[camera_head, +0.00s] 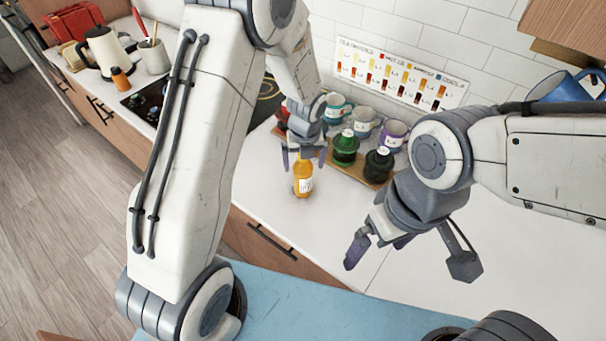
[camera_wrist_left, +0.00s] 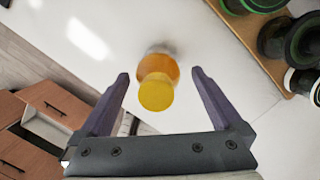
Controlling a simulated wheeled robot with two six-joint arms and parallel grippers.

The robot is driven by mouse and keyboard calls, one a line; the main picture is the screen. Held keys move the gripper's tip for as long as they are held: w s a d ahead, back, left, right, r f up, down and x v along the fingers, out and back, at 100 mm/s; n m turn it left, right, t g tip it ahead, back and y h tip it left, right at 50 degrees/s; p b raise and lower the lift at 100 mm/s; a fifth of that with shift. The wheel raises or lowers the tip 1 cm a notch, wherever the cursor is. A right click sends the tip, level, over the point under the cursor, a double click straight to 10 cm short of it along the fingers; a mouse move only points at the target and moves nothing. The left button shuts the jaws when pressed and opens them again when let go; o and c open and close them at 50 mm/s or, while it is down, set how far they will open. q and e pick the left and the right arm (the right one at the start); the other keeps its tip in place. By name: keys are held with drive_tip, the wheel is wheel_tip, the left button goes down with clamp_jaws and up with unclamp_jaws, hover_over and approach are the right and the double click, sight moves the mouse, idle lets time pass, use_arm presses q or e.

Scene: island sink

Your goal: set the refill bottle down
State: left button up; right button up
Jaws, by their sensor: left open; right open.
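The refill bottle, orange-yellow with a white label (camera_head: 303,180), stands upright on the white counter. In the left wrist view, the bottle (camera_wrist_left: 157,84) is seen from above, its yellow top between and slightly beyond my fingertips. My left gripper (camera_head: 304,158) is open just above the bottle, with a finger to either side of its top and visible gaps in the left wrist view (camera_wrist_left: 158,80). My right gripper (camera_head: 378,246) is open and empty over the counter to the right, tilted down.
A wooden tray (camera_head: 350,166) behind the bottle holds a green bottle (camera_head: 345,148) and a black bottle (camera_head: 378,165). Several mugs (camera_head: 363,122) stand behind it. A colour chart (camera_head: 400,75) is on the tiled wall. Free counter lies in front and right of the bottle.

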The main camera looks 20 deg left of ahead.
use_arm(q)
drive_tip(key=f, duration=0.3)
drive_tip(key=shift+w+a+f, duration=0.15)
drive_tip(key=shift+a+f, duration=0.05)
drive_tip(key=c, duration=1.5)
drive_tip(key=shift+r, duration=0.1)
